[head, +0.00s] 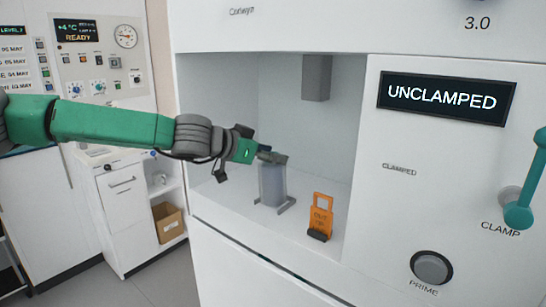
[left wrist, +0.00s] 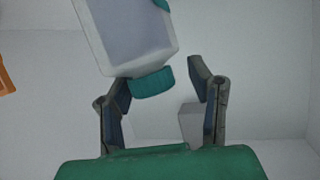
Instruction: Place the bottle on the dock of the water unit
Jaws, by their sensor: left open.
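The bottle (head: 271,186) is pale grey and stands upright at the dock (head: 288,205), a low grey bracket on the floor of the water unit's recess. In the left wrist view the bottle (left wrist: 125,38) shows a pale body and a teal cap (left wrist: 153,82). My left gripper (head: 272,154) is at the bottle's top in the recess. In the left wrist view its fingers (left wrist: 160,78) are spread apart, with the cap near the gap between them. The gripper hides the cap in the head view. My right gripper is not in view.
An orange tag (head: 320,215) stands right of the dock. The display (head: 442,97) reads UNCLAMPED. A teal clamp lever (head: 520,214) and a PRIME knob (head: 431,267) are on the right panel.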

